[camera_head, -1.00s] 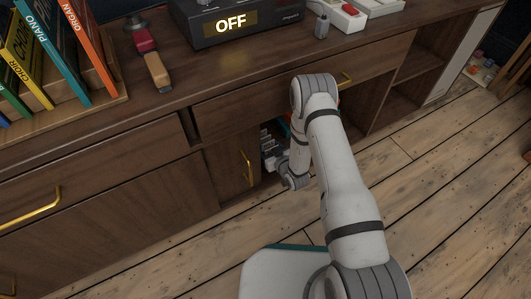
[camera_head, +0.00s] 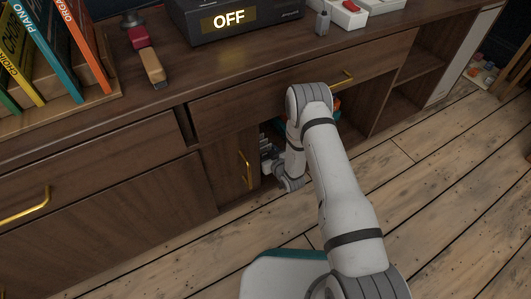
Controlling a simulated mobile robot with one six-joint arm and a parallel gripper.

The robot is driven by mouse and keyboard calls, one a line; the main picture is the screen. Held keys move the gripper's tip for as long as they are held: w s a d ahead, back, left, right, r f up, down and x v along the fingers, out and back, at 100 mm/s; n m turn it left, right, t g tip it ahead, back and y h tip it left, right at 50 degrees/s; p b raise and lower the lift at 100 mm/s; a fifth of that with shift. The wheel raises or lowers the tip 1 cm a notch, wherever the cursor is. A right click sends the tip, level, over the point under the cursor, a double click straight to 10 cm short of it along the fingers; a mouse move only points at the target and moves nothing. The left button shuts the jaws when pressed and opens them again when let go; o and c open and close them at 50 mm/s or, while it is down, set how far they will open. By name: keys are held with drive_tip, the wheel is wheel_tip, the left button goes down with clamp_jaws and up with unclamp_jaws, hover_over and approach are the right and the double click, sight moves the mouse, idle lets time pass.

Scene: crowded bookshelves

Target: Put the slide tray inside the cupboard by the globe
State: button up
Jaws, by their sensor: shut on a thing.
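My arm reaches down to the low cupboard, and its wrist is at the opening beside the brown door (camera_head: 222,172) with the upright gold handle. My gripper (camera_head: 271,166) is at this dark opening, small and partly hidden by my wrist. It is shut on a pale grey, ribbed thing, apparently the slide tray (camera_head: 266,148), whose edge shows just inside the opening. How far in the tray sits and whether it touches the shelf cannot be told. No whole globe can be made out; a small orange patch (camera_head: 337,103) shows behind my arm.
A black box reading OFF (camera_head: 240,22), a red and tan tool (camera_head: 148,58) and upright books (camera_head: 55,50) stand on the cabinet top. A drawer (camera_head: 300,88) juts over the opening. Open shelves (camera_head: 405,90) lie to the right. The wooden floor (camera_head: 440,190) in front is largely clear.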

drive_tip(key=shift+f, duration=0.1)
drive_tip(key=o, duration=1.2)
drive_tip(key=shift+c, duration=0.2)
drive_tip(key=p+v, duration=0.5)
drive_tip(key=v, duration=0.7)
drive_tip(key=shift+r, duration=0.25)
